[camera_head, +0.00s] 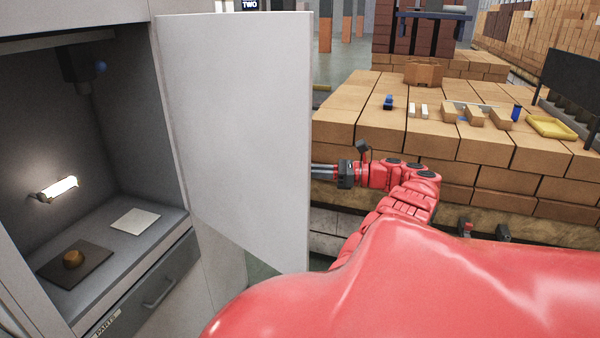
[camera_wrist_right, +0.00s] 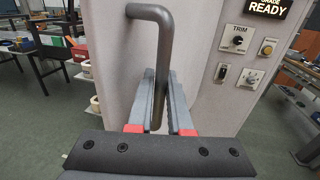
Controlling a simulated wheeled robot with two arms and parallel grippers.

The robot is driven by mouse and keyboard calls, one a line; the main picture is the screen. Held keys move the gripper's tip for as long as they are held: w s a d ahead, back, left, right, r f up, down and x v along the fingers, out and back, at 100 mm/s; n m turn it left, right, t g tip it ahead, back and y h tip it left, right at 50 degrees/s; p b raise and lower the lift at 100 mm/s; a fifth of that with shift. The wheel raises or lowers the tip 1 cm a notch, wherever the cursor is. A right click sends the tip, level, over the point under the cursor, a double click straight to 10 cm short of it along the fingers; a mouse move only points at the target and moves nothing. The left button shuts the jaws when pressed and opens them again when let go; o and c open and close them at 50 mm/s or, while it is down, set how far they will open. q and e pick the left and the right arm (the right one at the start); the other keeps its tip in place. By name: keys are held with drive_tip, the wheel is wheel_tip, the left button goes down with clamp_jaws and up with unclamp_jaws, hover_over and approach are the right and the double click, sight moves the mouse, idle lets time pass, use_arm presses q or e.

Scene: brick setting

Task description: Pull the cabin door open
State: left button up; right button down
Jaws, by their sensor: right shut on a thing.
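The pale cabin door (camera_head: 235,120) stands swung well open, hinged at its left edge on the cabinet. Its outer face turns away from the head camera. In the right wrist view, the door (camera_wrist_right: 125,50) carries a grey bar handle (camera_wrist_right: 151,12) bent at the top. My right gripper (camera_wrist_right: 165,100) has its fingers on either side of the handle's upright part and is shut on it. In the head view, the right gripper (camera_head: 323,172) reaches behind the door's free edge, which hides its fingertips and the handle. My left gripper is not in view.
The open cabinet holds a lit lamp (camera_head: 60,188), a brown knob on a dark plate (camera_head: 75,262) and a white square (camera_head: 135,219). A parts drawer (camera_head: 150,290) is below. A brick bench (camera_head: 350,115) with small items stands right of the door.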

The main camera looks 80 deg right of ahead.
drive_tip(key=shift+r, duration=0.3)
